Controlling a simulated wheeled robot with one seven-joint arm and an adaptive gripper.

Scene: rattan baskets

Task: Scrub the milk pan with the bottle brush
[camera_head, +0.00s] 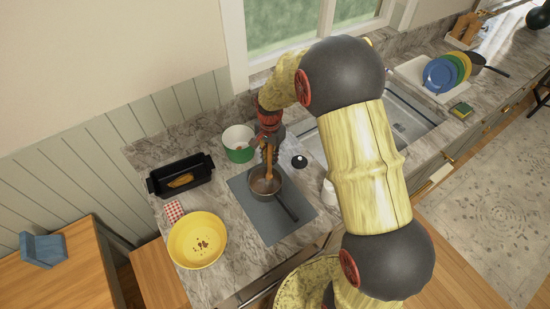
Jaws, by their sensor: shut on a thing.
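The milk pan (264,194), a small dark pan with a long handle pointing to the lower right, sits on the grey mat on the counter. My gripper (268,150) is above the pan's far side and points down. It is shut on the bottle brush (268,169), a brownish upright tool whose lower end reaches into the pan. Whether the brush touches the pan's bottom or wall cannot be told. My arm comes in from the lower right and its wrist hides part of the brush's top.
A green and white pot (238,143) stands just left of my gripper. A yellow bowl (197,240) with brown bits, a black baking dish (181,175) and a small black lid-like object (299,161) are near. The sink (405,118) lies right, partly behind my arm.

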